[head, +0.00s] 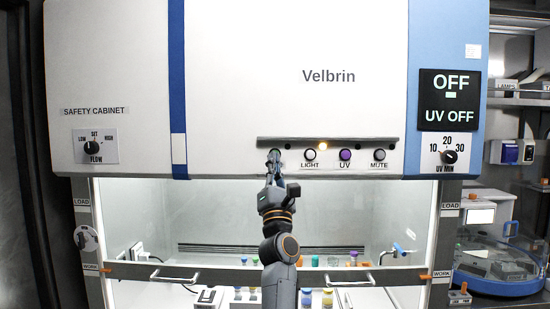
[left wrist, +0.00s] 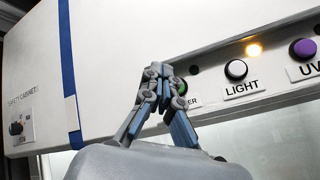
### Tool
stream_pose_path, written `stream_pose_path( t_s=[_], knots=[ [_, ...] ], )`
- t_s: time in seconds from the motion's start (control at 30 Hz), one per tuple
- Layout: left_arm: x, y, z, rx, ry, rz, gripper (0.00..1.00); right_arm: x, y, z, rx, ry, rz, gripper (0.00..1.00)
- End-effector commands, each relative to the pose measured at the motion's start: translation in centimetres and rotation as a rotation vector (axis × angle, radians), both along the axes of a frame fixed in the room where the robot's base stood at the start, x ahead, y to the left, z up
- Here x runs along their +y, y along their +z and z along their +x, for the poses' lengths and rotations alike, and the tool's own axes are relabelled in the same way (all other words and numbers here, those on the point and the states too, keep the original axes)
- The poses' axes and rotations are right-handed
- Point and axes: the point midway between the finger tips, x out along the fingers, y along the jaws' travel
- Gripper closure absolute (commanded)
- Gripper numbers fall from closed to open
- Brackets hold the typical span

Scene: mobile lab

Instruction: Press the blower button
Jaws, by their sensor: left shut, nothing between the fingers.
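The safety cabinet (head: 290,60) fills the head view, with a button strip (head: 370,141) along its lower front edge. The blower button is mostly covered by my left gripper (head: 275,163) in the head view. In the left wrist view the blower button (left wrist: 183,87) shows a green edge just right of the fingertips, with only the letters "ER" of its label clear. My left gripper (left wrist: 158,71) is shut and empty, its tips pointing up at the strip in front of the button. I cannot tell whether the tips touch it. My right gripper is not in view.
To the right are the light button (head: 310,155), purple UV button (head: 345,155) and mute button (head: 379,155). An orange lamp (head: 322,146) is lit. The display (head: 450,100) reads OFF and UV OFF. Below, a handled sash bar (head: 225,272) crosses the cabinet opening.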

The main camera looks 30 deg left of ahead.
Motion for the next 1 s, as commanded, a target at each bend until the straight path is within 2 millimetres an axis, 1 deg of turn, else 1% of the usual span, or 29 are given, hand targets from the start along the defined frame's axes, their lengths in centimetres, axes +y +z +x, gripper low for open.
stream_pose_path(
  t_s=[0.03, 0.17, 0.2, 0.4, 0.6, 1.0],
  knots=[
    [0.4, 0.0, 0.7, 0.001, 0.000, 0.001, 1.00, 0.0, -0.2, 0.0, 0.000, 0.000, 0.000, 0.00],
    [1.4, 0.0, 2.2, 0.000, 0.000, 0.001, 1.00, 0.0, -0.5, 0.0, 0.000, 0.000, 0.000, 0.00],
    [1.6, -0.2, 2.7, 0.001, -0.002, 0.001, 1.00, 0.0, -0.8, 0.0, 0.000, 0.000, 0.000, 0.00],
    [2.5, 0.0, 4.1, -0.002, -0.001, 0.001, 1.00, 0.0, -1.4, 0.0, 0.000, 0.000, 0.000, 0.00],
    [2.8, 0.0, 4.6, 0.000, 0.000, 0.001, 1.00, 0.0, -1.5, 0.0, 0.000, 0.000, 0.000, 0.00],
    [2.8, 0.0, 4.6, 0.000, 0.000, 0.001, 1.00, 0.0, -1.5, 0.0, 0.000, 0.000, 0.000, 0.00]
  ],
)
